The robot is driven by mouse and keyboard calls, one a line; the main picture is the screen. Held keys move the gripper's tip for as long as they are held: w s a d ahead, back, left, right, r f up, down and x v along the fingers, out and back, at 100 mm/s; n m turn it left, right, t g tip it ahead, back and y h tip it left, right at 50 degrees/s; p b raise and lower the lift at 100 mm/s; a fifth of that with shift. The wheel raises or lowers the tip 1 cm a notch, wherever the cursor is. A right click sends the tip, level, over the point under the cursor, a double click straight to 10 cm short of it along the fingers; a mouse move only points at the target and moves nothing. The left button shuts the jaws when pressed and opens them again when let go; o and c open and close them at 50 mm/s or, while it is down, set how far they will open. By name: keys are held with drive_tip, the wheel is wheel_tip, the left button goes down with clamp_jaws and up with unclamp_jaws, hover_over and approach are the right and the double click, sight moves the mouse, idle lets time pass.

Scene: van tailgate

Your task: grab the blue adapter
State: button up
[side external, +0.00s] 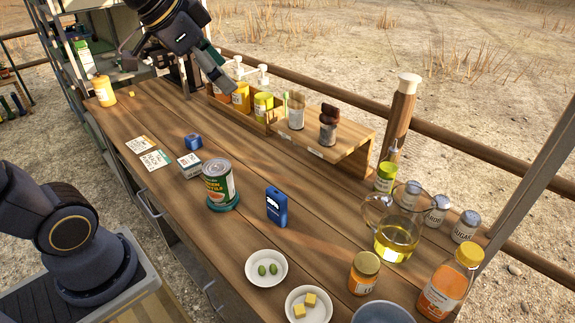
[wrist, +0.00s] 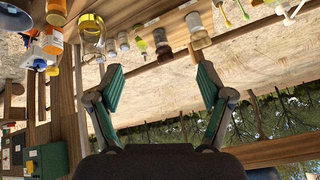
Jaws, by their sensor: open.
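Two blue things are on the wooden table in the side external view. A small, squat blue piece (side external: 193,142) lies left of centre, behind a small white box. A flat, upright blue box (side external: 277,206) with a white mark stands near the middle, right of a green can. I cannot tell for sure which is the adapter. My gripper (side external: 226,88) is high at the back, over the wooden rack, apart from both. In the wrist view my gripper (wrist: 158,70) is open, with nothing between its fingers.
The green can (side external: 220,184) and white box (side external: 189,165) stand near the blue things. A wooden rack (side external: 345,143) with bottles and jars lines the back. Two white bowls (side external: 252,278), a glass jug (side external: 396,240) and jars fill the front right.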

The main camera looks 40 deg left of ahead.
drive_tip(key=w+a, duration=0.8)
drive_tip(key=a, duration=0.1)
drive_tip(key=n+g+y, duration=0.1)
drive_tip(key=n+g, duration=0.1)
drive_tip(key=n, duration=0.3)
hover_over(191, 137)
drive_tip(key=s+d, duration=0.1)
drive_tip(key=d, duration=0.3)
wheel_tip(191, 137, down, 17)
drive_tip(key=s+a+f+n, duration=0.1)
drive_tip(key=s+a+f, duration=0.3)
drive_tip(key=s+f, duration=0.15)
drive_tip(key=shift+g, duration=0.4)
drive_tip(key=x, duration=1)
drive_tip(key=shift+w+d+f, duration=0.1)
drive_tip(key=shift+w+f, duration=0.1)
drive_tip(key=shift+w, duration=0.2)
drive_tip(key=shift+x, duration=3.05)
drive_tip(key=shift+d, duration=0.1)
drive_tip(key=c, duration=1.3)
